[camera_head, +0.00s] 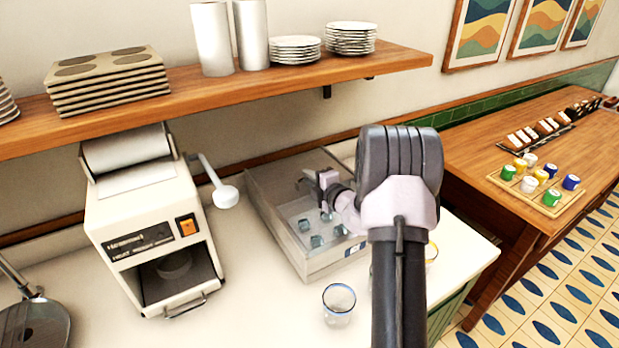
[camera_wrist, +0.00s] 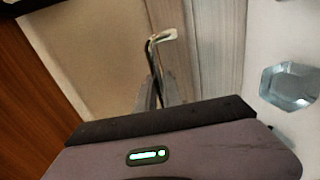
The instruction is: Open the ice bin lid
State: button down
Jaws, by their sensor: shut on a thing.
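The ice bin (camera_head: 285,245) is a pale, box-like bin on the white counter, with several bluish ice cubes (camera_head: 317,241) showing inside. My gripper (camera_head: 318,193) is over the bin, with my arm covering the bin's right side. In the wrist view my gripper (camera_wrist: 163,88) is shut on a thin, bent lid handle (camera_wrist: 161,37) with a light tip. An ice cube shows at the right of the wrist view (camera_wrist: 290,86). I cannot tell the lid's exact outline or how far it stands open.
A cream machine (camera_head: 150,235) with a white-ended lever stands left of the bin. A clear glass (camera_head: 338,305) stands in front of the bin. A wooden shelf (camera_head: 215,95) with plates and cups runs above. A wooden table (camera_head: 480,150) is at the right.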

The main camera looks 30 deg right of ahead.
dwell(0.4)
jog(key=shift+s+p, duration=0.6)
jog(key=shift+s, duration=0.55)
jog(key=c, duration=1.8)
grip_release()
jog(key=shift+w, duration=0.15)
jog(key=shift+o, duration=0.2)
jog(key=s+a+r+p, duration=0.1)
jog(key=s+r+p, duration=0.1)
jog(key=s, duration=1.5)
jog(key=shift+r+p, duration=0.35)
jog(key=shift+r, duration=0.35)
jog(key=shift+s, duration=0.1)
